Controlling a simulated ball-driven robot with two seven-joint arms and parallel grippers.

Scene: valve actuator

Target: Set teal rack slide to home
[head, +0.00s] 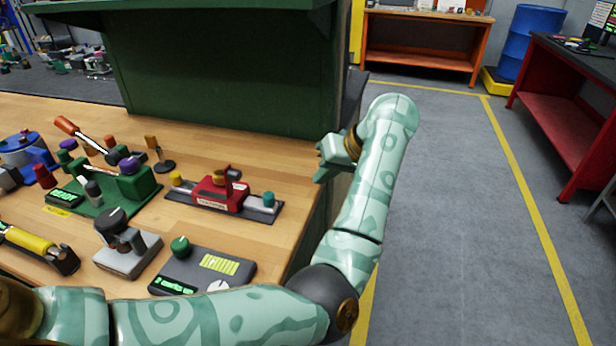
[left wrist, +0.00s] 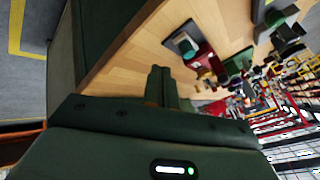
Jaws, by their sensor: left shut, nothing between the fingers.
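A red unit (head: 219,194) sits on a dark rail plate on the wooden bench. It has a teal cylinder (head: 268,199) on a pale rod at its right end, a yellow knob (head: 176,177) at its left end and a dark brown handle on top. The teal end looks like the rack slide; the home mark cannot be made out. The red unit also shows in the left wrist view (left wrist: 204,58). My left gripper (head: 321,161) is shut and empty, beyond and right of the teal end, near the bench's right edge. Its closed fingers show in the left wrist view (left wrist: 161,84). My right gripper is not in view.
A grey box with a green knob (head: 180,246) and a grey block with a dark knob (head: 127,246) stand nearer. A green READY unit (head: 100,195) with levers is at left. A green cabinet panel (head: 225,70) rises behind. Bench wood between the red unit and panel is clear.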

